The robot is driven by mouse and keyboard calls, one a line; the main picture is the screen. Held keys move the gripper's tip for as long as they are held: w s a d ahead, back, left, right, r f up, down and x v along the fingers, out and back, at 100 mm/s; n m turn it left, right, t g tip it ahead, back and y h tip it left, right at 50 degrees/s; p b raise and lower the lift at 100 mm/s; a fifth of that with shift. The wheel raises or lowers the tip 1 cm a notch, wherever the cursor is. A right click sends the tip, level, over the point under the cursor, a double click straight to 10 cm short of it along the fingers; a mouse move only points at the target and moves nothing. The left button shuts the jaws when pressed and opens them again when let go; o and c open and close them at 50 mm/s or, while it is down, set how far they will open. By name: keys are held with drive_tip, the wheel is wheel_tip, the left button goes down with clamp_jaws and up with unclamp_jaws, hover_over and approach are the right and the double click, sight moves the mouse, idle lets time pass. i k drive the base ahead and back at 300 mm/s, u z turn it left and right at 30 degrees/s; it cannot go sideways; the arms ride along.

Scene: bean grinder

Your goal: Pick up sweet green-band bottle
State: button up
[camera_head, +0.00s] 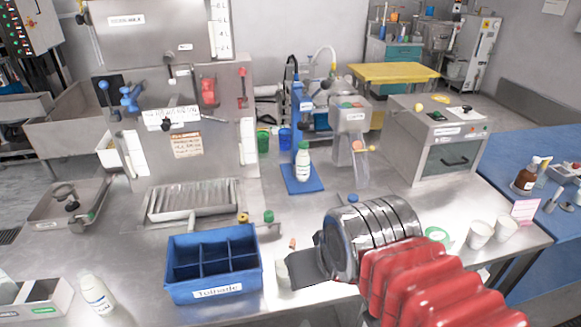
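A white bottle with a green band and a blue-green cap (303,164) stands upright on a small blue mat (302,187) at the back middle of the steel counter. Another white bottle (97,295) stands at the front left; its label is too small to read. My gripper (296,270) is low over the counter, right of the blue divided box and in front of the bottle on the mat. Its dark end hides its fingertips, so I cannot tell whether it is open. A pale object (282,273) shows partly beside it; I cannot tell what it is or whether they touch.
A blue divided box (213,286) stands at the front middle. A steel grinder machine (185,150) with a tray rises at the back left. A dispenser (350,125) and a steel box oven (440,145) stand at the back right. White cups (480,235) stand at right.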

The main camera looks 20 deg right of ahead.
sight(303, 172)
drive_tip(key=u, duration=2.25)
drive_tip(key=k, duration=0.85)
drive_tip(key=z, duration=0.3)
drive_tip(key=i, duration=0.5)
